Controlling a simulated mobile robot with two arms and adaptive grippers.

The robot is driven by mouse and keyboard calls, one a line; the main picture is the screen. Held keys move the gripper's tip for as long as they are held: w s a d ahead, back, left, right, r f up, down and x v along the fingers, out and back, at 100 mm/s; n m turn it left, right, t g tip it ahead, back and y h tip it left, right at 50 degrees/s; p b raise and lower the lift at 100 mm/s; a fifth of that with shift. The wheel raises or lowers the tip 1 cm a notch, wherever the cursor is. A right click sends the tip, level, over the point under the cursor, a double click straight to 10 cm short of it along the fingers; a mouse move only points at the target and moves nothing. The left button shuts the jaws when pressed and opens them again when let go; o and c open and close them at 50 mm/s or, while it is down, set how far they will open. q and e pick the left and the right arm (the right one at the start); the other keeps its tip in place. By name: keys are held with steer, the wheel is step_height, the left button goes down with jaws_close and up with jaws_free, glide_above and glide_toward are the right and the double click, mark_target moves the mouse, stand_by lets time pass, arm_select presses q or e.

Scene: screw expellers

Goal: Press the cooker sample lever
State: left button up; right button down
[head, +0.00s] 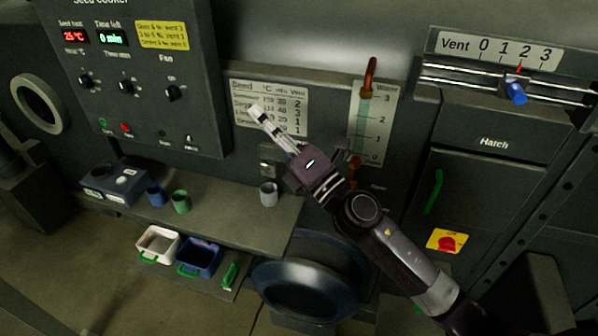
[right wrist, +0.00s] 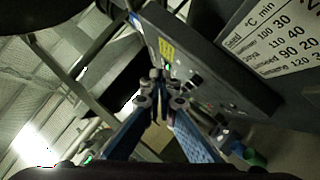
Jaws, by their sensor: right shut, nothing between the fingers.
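The seed cooker panel (head: 140,70) is at the upper left in the head view and also shows in the right wrist view (right wrist: 215,75). A small metal fitting (head: 268,161) sits on the cooker wall below the seed chart, above a grey cup (head: 268,193). I cannot tell whether this fitting is the sample lever. My right gripper (head: 259,114) is in front of the seed chart, above the fitting and apart from it. Its fingers (right wrist: 158,88) are shut and empty. My left gripper is not in view.
The seed chart (head: 285,92) and water gauge (head: 368,120) are on the wall. A shelf (head: 225,222) holds a blue cup (head: 155,195), a green cup (head: 181,201) and a scale-like box (head: 115,183). Trays (head: 158,244) lie lower. The hatch (head: 470,190) is at right.

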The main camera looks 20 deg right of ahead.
steer(key=w+a+f+n+g+y, duration=0.1)
steer(key=a+f+n+g+y, duration=0.15)
steer(key=n+g, duration=0.45)
steer(key=w+a+f+n+g+y, duration=0.1)
steer(key=a+n+g, duration=0.2)
steer(key=n, duration=0.7)
steer(key=w+d+f+n+g+h, duration=0.1)
steer(key=w+d+f+n+h, duration=0.1)
steer(key=d, duration=0.6)
steer(key=w+d+f+n+g+h, duration=0.1)
steer(key=w+d+f+n+h, duration=0.1)
steer(key=d+f+h, duration=0.3)
steer(key=d+n+h, duration=0.1)
steer(key=d+h, duration=0.1)
steer(key=shift+w+d+f, duration=0.2)
steer(key=shift+d, duration=0.2)
steer(key=shift+f, duration=0.1)
step_height(320, 180, down, 8)
steer(key=b, duration=0.4)
steer(key=shift+f+b, duration=0.35)
steer(key=shift+b, duration=0.05)
